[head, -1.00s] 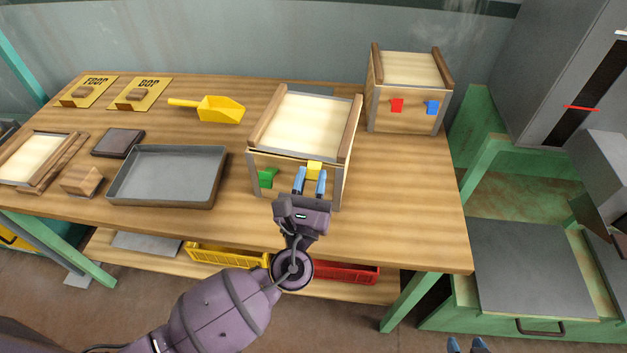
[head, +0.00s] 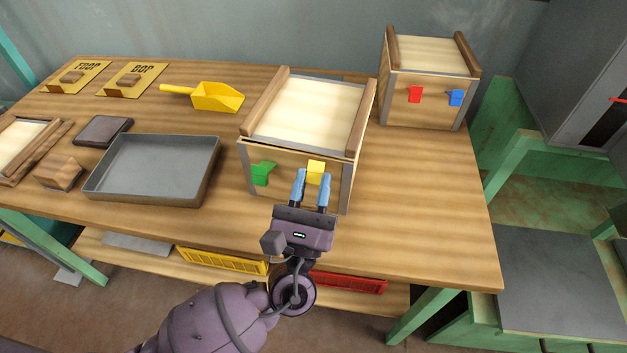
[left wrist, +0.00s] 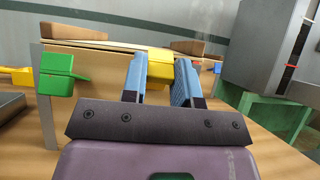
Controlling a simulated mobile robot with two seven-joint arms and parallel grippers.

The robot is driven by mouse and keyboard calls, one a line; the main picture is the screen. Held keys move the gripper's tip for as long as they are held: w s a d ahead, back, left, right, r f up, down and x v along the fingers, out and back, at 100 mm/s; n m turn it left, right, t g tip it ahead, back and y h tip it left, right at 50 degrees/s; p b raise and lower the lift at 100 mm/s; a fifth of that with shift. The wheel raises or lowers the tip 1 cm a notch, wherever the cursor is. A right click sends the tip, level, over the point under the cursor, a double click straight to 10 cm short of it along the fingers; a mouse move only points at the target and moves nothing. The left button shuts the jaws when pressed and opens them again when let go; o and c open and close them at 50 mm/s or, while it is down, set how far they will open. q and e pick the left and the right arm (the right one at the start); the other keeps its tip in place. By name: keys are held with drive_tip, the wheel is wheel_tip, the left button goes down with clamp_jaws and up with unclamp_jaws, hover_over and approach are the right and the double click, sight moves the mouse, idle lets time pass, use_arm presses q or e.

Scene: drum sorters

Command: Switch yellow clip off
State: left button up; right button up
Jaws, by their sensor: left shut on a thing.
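The yellow clip (head: 316,171) is on the front face of the near wooden box (head: 295,179), right of the green clip (head: 263,173). My left gripper (head: 311,187) reaches it from the front, with its blue fingers on either side of it, and is shut on it. In the left wrist view the yellow clip (left wrist: 160,66) sits between the two fingers (left wrist: 161,80), which hide part of it. The green clip (left wrist: 60,72) stands to the left there, apart from the fingers. My right gripper is not in view.
A second box (head: 425,97) with a red clip (head: 415,94) and a blue clip (head: 456,97) stands at the back right. A grey tray (head: 153,169) lies left of the near box, with a yellow scoop (head: 213,97) behind. The table's right front is clear.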

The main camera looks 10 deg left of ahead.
use_arm(q)
drive_tip(key=o, duration=0.9)
drive_tip(key=v, duration=1.1)
drive_tip(key=shift+r+b, duration=0.1)
drive_tip(key=shift+b, duration=0.25)
